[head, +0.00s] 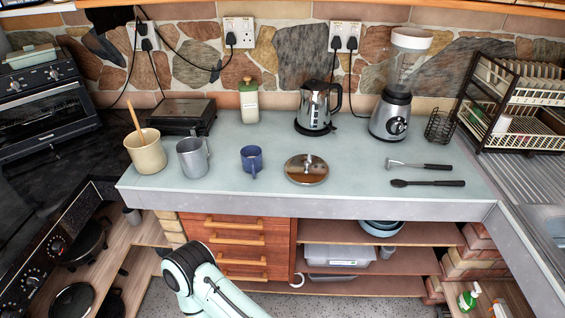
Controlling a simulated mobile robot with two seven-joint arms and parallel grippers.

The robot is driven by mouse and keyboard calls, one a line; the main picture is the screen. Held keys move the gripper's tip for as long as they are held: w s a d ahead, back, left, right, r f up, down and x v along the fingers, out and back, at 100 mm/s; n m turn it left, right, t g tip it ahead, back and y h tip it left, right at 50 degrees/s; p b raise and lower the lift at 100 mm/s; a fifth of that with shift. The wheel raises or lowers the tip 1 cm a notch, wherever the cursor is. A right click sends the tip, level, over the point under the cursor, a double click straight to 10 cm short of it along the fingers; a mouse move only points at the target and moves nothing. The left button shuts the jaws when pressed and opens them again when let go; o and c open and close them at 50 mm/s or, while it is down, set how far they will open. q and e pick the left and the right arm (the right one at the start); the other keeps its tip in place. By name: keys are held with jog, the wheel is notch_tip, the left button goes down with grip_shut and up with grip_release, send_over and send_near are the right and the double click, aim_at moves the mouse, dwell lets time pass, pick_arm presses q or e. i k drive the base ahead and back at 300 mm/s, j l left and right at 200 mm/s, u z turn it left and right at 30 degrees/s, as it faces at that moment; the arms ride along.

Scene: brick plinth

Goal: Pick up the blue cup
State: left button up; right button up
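The blue cup (249,157) stands upright on the grey-green worktop (340,203), left of the middle. Its handle points toward the front edge. Nothing touches it. A white and black link of one of my arms shows at the bottom, below the worktop's front edge and in front of the wooden drawers. Neither gripper shows in the head view.
A grey metal mug (192,160) stands left of the cup, beside a cream pot (146,156) with a wooden spoon. A shiny lid (306,170) lies to the right. A jar (249,103), kettle (315,108) and blender (391,117) stand behind. The worktop before the cup is clear.

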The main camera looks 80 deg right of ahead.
aim_at(252, 155)
jog(key=z, duration=2.4)
